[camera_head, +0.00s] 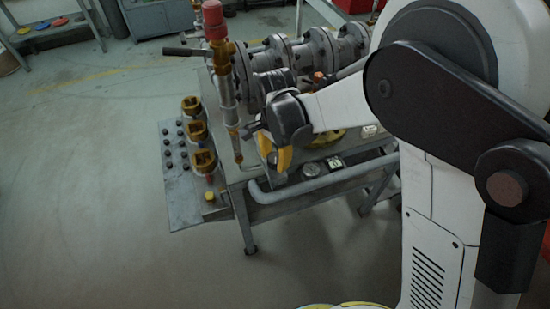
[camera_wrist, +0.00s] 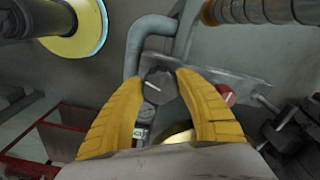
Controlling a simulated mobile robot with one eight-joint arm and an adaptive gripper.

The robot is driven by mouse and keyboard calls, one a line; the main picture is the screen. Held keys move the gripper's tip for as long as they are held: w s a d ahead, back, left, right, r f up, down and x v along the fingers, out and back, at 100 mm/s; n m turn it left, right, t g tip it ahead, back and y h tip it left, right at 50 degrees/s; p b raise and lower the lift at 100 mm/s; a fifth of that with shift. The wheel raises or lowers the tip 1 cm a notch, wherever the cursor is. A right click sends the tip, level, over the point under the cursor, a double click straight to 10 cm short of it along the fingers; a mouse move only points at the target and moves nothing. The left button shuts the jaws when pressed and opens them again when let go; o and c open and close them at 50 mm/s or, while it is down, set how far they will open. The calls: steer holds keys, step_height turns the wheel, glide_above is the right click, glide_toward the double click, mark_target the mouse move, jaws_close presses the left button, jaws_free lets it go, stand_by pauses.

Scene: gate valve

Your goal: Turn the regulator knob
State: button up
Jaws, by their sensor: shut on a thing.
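The regulator knob (camera_wrist: 159,88) is a dark grey round knob with a light mark on its face, seen in the wrist view between my fingertips. My gripper (camera_wrist: 162,74) has two yellow fingers, one on each side of the knob, and is shut on it. In the head view my gripper (camera_head: 276,153) is at the near edge of the metal bench, its yellow fingers pointing down. There the fingers and gripper body hide the knob.
A grey pipe (camera_head: 320,184) runs along the bench's near side. A vertical pipe with a red cap (camera_head: 213,20) stands left of my gripper. Flanged pipework (camera_head: 300,50) lies behind. Yellow valve pieces (camera_head: 197,131) stand on the left plate. The floor in front is clear.

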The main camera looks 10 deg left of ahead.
mark_target(275, 158)
steer(key=shift+m, duration=0.6)
steer(key=o, duration=1.2)
step_height(275, 158, up, 12)
steer(key=shift+r, duration=0.1)
